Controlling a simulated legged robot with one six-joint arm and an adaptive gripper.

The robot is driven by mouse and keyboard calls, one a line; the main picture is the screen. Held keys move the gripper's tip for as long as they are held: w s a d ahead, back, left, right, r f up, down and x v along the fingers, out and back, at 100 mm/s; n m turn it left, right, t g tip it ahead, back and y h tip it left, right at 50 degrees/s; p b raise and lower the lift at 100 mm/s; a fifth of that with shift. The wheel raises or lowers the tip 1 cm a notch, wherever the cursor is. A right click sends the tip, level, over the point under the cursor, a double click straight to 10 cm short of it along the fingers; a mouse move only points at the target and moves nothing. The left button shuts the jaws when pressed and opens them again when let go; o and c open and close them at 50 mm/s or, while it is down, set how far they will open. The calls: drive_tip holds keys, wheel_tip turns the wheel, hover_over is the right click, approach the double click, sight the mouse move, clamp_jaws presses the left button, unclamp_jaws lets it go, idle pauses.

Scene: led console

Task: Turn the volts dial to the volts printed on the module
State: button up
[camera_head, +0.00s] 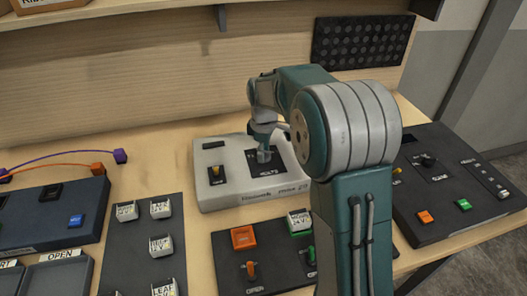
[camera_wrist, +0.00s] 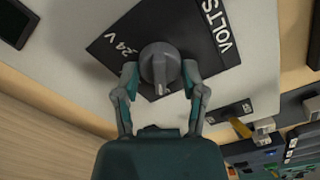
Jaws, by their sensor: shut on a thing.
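The volts dial (camera_wrist: 160,62) is a grey round knob on a black plate marked VOLTS, with 24 V printed beside it in the wrist view. My gripper (camera_wrist: 160,82) is shut on the dial, one finger on each side. In the head view my gripper (camera_head: 263,152) stands over the black plate on the pale power unit (camera_head: 215,192), and the dial is mostly hidden. A white labelled module (camera_head: 299,220) sits at the top right of the dark front panel; its small print is hard to read. I cannot tell exactly where the dial points.
White modules (camera_head: 161,246) stand on a dark board at the left. The front panel has an orange button (camera_head: 244,238) and small levers (camera_head: 250,270). A dark console (camera_head: 450,185) is at the right, and a blue-grey box (camera_head: 60,215) with cables is at the left.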

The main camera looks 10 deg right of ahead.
drive_tip(key=shift+f, duration=0.1)
drive_tip(key=m, duration=1.2)
drive_tip(key=shift+f, duration=0.1)
drive_tip(key=m, duration=0.5)
drive_tip(key=shift+m, duration=0.4)
drive_tip(key=m, duration=0.5)
drive_tip(key=shift+s+m, duration=0.1)
drive_tip(key=shift+m, duration=0.2)
drive_tip(key=o, duration=1.1)
drive_tip(key=shift+o, duration=0.2)
